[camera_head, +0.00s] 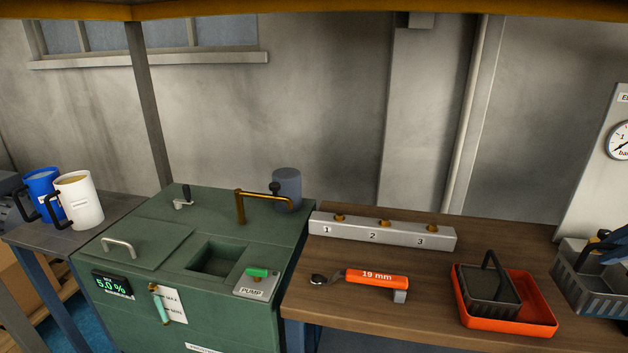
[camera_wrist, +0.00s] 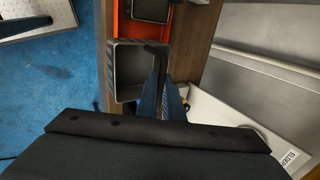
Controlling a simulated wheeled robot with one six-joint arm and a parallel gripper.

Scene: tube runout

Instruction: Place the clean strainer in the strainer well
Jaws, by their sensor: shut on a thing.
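A light grey strainer basket (camera_head: 590,292) with a dark handle is at the far right of the bench, cut off by the head view's edge. My gripper (camera_head: 608,246) is shut on its handle. The wrist view shows the grey basket (camera_wrist: 127,68), empty as far as I see, with my blue gripper fingers (camera_wrist: 163,92) at the black handle. I cannot tell whether the basket touches the bench. A darker strainer (camera_head: 487,291) with an upright handle sits in an orange tray (camera_head: 541,318). The strainer well (camera_head: 216,259) is a square opening in the green tank's top, and looks empty.
The green tank (camera_head: 130,245) carries a lid handle, a PUMP switch (camera_head: 257,278) and a brass pipe (camera_head: 240,206). A numbered block (camera_head: 340,230) and an orange 19 mm wrench (camera_head: 375,279) lie on the wooden bench between tank and tray. Two jugs (camera_head: 80,201) stand far left.

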